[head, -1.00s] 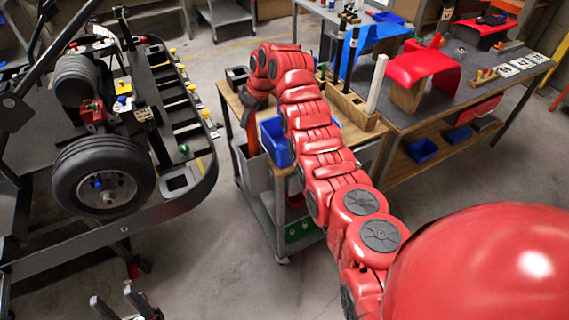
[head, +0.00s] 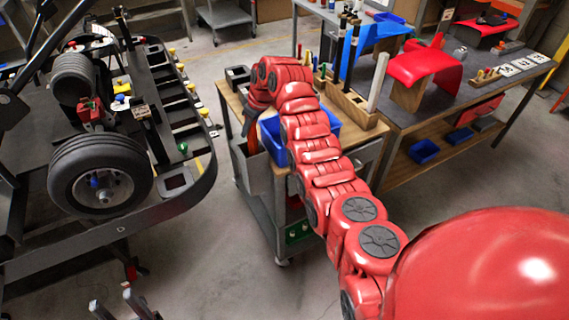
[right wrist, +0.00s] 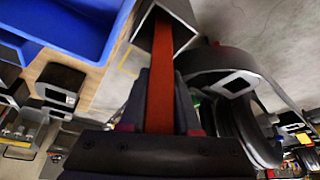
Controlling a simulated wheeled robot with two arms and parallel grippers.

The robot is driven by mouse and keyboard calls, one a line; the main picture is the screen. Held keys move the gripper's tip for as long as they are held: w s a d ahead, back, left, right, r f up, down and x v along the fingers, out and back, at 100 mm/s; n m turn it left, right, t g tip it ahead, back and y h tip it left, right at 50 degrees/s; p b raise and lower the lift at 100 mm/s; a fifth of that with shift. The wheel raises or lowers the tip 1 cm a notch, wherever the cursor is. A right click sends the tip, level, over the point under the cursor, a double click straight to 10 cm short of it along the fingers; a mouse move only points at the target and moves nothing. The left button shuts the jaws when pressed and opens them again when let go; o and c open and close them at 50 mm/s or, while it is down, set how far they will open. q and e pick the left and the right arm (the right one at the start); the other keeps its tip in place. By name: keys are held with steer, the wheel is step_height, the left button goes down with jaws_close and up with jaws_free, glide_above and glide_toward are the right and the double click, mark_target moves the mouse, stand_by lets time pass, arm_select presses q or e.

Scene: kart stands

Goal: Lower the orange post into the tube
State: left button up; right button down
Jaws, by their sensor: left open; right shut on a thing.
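My right gripper (right wrist: 160,108) is shut on the orange post (right wrist: 160,85), which runs straight away from the jaws in the right wrist view. Its far end overlaps the mouth of a grey square tube (right wrist: 181,14); how deep it sits inside I cannot tell. In the head view the orange post (head: 252,135) hangs below my right arm at the grey tube (head: 262,182) on the cart's left side. My right jaws are mostly hidden there by the arm. My left gripper (head: 112,304) is open and empty at the bottom edge, low over the floor.
A blue bin (head: 270,137) stands on the wooden cart top, close right of the post. A wooden block (head: 350,104) with upright rods is further right. The kart (head: 190,196) on its stand fills the left. Bare floor (head: 215,250) lies between kart and cart.

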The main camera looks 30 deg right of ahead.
mark_target(250, 139)
steer(key=shift+f+b, duration=1.25)
steer(key=shift+f, duration=1.2)
stand_by(1.2)
steer(key=c, duration=0.5)
jaws_free()
steer(key=shift+c, duration=0.2)
